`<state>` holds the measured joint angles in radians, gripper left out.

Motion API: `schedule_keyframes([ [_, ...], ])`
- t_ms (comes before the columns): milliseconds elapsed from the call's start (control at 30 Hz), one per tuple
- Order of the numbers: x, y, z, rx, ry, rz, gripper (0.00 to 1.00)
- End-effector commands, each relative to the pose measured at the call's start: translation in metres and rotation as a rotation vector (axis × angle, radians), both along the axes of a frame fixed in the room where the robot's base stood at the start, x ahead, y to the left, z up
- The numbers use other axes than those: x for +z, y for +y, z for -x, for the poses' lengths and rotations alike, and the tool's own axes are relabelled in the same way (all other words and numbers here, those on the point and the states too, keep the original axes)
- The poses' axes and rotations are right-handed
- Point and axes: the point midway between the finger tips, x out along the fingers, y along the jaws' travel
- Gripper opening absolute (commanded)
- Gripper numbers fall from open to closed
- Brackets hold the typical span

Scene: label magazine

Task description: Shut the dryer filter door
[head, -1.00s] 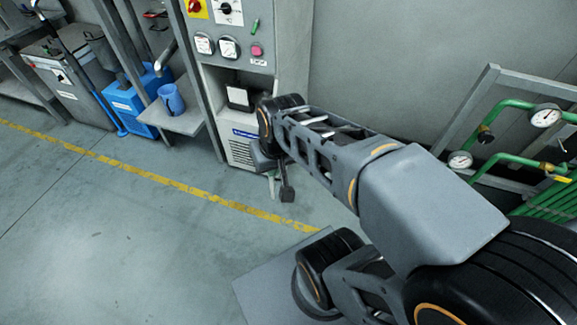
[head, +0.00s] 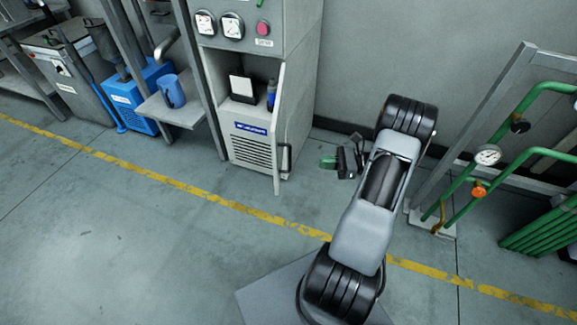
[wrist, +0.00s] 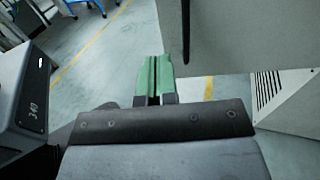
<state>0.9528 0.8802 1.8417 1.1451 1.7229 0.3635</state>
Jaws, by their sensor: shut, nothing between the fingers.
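The dryer is a grey cabinet (head: 252,148) with a vent grille and a blue label low on its front. Its filter door (head: 283,118) appears to stand open at the right of the cavity, seen nearly edge-on in the head view. A dark handle (head: 287,158) is low on its outer side. My gripper (head: 328,162) is right of the door, apart from it in the head view. In the wrist view, my gripper's green fingers (wrist: 152,78) are together and empty. The grey door panel (wrist: 222,40) with its dark handle (wrist: 185,30) is just right of them.
A white item (head: 243,87) and a blue bottle (head: 271,95) are in the cavity. A blue cup (head: 172,92) stands on a shelf at left. Green pipes with gauges (head: 488,155) are at right. The floor in front, with a yellow line (head: 180,187), is clear.

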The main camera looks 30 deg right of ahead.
Motion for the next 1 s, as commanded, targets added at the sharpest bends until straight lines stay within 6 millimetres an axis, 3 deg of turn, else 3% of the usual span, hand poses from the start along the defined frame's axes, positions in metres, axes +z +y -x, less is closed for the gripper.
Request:
schedule_keyframes([
  [167,-0.007,0.004,-0.006,-0.03,0.0,-0.035,0.0],
  [700,-0.007,0.087,-0.054,-0.027,0.001,-0.033,0.0],
  [1000,-0.007,0.11,-0.068,-0.03,0.0,-0.033,0.0],
])
